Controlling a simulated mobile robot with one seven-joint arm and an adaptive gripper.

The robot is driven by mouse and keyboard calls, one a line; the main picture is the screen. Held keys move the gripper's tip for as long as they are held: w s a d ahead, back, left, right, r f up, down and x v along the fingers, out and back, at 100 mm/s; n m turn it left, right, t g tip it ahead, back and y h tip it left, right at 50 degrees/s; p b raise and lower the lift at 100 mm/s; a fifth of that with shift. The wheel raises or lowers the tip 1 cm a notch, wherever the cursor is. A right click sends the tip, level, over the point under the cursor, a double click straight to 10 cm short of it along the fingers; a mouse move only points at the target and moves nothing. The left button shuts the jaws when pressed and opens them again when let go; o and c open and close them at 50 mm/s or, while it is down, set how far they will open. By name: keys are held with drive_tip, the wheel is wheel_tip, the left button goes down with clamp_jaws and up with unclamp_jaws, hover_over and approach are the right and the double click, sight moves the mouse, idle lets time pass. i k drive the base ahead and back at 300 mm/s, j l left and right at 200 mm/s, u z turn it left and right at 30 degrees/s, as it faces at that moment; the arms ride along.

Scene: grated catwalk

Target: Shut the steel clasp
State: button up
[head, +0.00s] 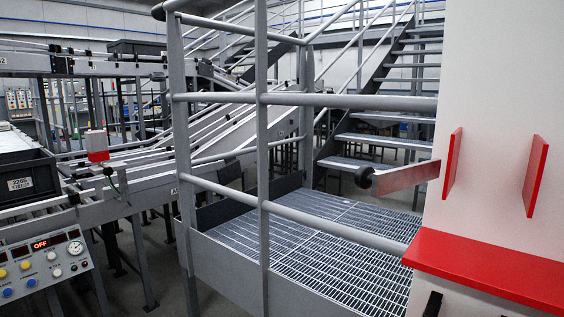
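The bar lies left of both plates.
A red ledge (490,270) juts from the block below the plates. Grey railings (263,140) cross the middle, around a grated platform (310,240), with stairs (385,145) behind. A control panel (45,268) reading OFF and a dark crate (28,182) stand at the left.

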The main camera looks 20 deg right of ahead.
sight(383, 182)
drive_tip(key=i+j+z, duration=0.65)
drive_tip(key=i, duration=0.2)
drive_tip(key=i+j+z, duration=0.1)
drive_tip(key=z, duration=0.4)
drive_tip(key=i+j+z, duration=0.1)
drive_tip(key=z, duration=0.35)
drive_tip(key=j+z, duration=0.25)
drive_tip(key=z, duration=0.25)
drive_tip(key=j+z, duration=0.4)
drive_tip(key=i+j+z, duration=0.1)
drive_tip(key=z, duration=0.3)
drive_tip(key=k+j+z, duration=0.15)
drive_tip(key=k+j, duration=0.75)
drive_tip(key=k+j+z, duration=0.1)
drive_tip(key=j, duration=0.3)
drive_tip(key=i, duration=0.25)
